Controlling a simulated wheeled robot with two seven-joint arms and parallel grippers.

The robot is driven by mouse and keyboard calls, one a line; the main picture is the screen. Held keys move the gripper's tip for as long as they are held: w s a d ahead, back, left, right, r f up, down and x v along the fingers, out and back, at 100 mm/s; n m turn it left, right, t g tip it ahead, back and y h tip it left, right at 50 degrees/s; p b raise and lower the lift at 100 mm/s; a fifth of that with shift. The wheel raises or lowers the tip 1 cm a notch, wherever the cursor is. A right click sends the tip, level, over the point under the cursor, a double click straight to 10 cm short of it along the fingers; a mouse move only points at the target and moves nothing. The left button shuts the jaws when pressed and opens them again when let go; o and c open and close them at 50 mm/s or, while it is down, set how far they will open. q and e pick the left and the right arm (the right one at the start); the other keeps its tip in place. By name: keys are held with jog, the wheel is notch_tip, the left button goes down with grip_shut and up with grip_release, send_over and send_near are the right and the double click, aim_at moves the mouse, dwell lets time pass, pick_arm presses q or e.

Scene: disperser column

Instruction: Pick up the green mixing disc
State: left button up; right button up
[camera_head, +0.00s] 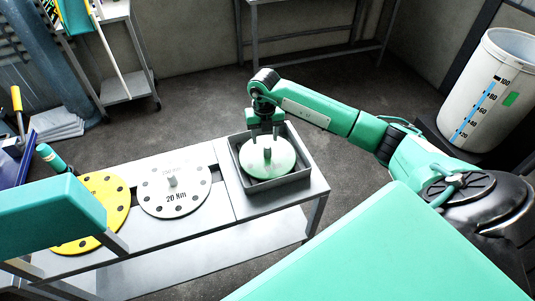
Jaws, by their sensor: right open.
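The green mixing disc (268,163) is pale green and lies in a square grey metal tray (300,178) at the right end of a grey bench. A short grey peg (267,154) stands up at its middle. My right gripper (264,134) points down over the far part of the disc, its dark fingers apart on either side of empty space. The frame does not show clearly whether the fingertips touch the disc. My left arm shows at the left edge, but its gripper is not in view.
A white disc (187,199) marked "20 Nm" and a yellow disc (117,201) with holes lie on the bench (226,208), left of the tray. A large white bucket (480,95) with a scale stands at the upper right. Open floor lies behind the bench.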

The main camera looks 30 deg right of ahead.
aim_at(268, 147)
jog(key=shift+f, duration=0.55)
jog(key=shift+s+f+p, duration=0.15)
jog(key=shift+f+p, duration=0.15)
jog(key=shift+p, duration=0.1)
jog(key=f, duration=0.1)
jog(key=f+p, duration=0.1)
jog(key=f, duration=0.1)
jog(key=shift+s+d+f, duration=0.2)
jog(key=shift+s, duration=0.15)
jog(key=shift+f+p, duration=0.3)
jog(key=shift+f, duration=0.3)
jog(key=shift+w+r, duration=0.1)
grip_shut()
